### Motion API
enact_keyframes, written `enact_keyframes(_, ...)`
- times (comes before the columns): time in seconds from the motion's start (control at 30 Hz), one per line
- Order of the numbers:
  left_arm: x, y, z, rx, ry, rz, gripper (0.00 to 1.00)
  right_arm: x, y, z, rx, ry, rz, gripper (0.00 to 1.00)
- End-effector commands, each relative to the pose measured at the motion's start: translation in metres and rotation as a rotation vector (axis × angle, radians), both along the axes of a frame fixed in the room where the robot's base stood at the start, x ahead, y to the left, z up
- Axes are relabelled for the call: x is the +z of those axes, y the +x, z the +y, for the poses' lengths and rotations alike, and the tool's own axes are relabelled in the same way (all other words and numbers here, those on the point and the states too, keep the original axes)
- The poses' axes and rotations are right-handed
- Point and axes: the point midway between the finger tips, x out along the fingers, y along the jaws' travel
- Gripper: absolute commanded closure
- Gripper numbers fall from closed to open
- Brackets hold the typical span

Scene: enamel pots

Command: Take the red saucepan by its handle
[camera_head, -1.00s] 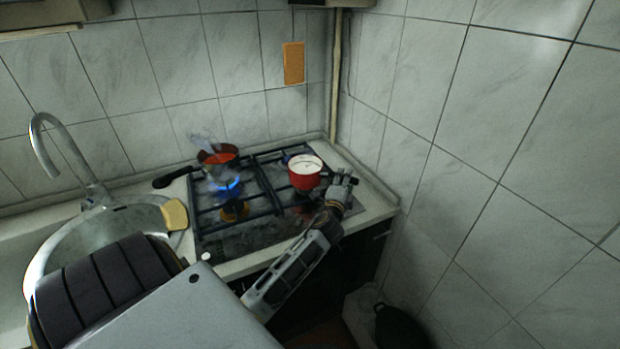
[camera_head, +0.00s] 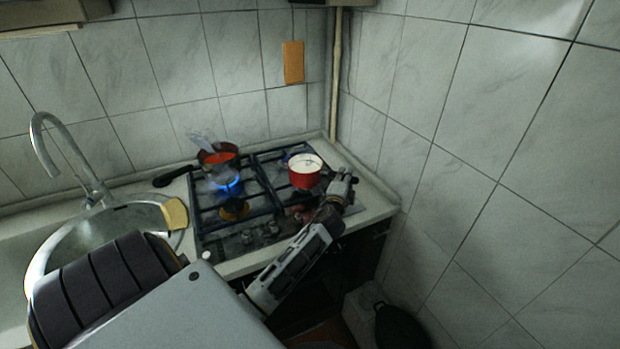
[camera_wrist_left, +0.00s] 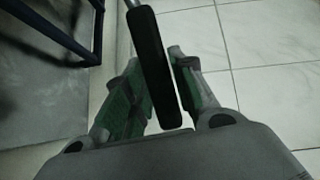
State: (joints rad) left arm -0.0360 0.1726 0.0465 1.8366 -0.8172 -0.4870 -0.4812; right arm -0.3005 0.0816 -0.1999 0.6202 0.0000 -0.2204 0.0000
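The red saucepan (camera_head: 305,178), with white contents, stands on the right side of the hob. My left gripper (camera_head: 343,178) is just right of it in the head view, over the hob's right edge. In the left wrist view a black handle (camera_wrist_left: 155,70) with a metal neck at its top lies between the two fingers of my left gripper (camera_wrist_left: 157,85). The fingers are apart, with a thin gap between the handle and the right finger. Contact on the left side is hard to tell. The pan body is out of the wrist view. My right gripper is not in view.
A second pan (camera_head: 218,155) with red contents and a black handle stands at the back left of the hob. A blue flame (camera_head: 230,186) burns in front of it. The tiled wall (camera_head: 450,150) is close on the right. A sink (camera_head: 110,240) lies left.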

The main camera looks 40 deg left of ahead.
Motion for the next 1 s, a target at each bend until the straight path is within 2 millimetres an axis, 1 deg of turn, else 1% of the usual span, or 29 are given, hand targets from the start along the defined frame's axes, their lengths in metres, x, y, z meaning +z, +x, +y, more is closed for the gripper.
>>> enact_keyframes(0.03, 0.0, 0.0, 0.0, 0.0, 0.0, 0.0, 0.85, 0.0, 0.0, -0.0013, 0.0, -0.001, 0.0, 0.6)
enact_keyframes(0.13, -0.0001, -0.0001, -0.0001, 0.0, 0.0, 0.0, 0.98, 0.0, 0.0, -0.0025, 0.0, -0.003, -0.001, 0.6)
enact_keyframes(0.17, -0.0001, -0.0001, 0.0, 0.0, 0.0, 0.0, 1.0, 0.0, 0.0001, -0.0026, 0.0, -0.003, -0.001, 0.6)
enact_keyframes(0.5, -0.0003, -0.0001, 0.0, 0.0, 0.0, 0.001, 1.0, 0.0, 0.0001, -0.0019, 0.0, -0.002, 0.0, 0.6)
enact_keyframes(0.57, 0.003, 0.0004, 0.0002, 0.0, 0.006, -0.004, 1.0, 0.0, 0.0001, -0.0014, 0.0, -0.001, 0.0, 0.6)
enact_keyframes(1.0, 0.0042, 0.0003, 0.0002, 0.0, 0.005, -0.004, 1.0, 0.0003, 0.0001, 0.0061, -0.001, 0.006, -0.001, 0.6)
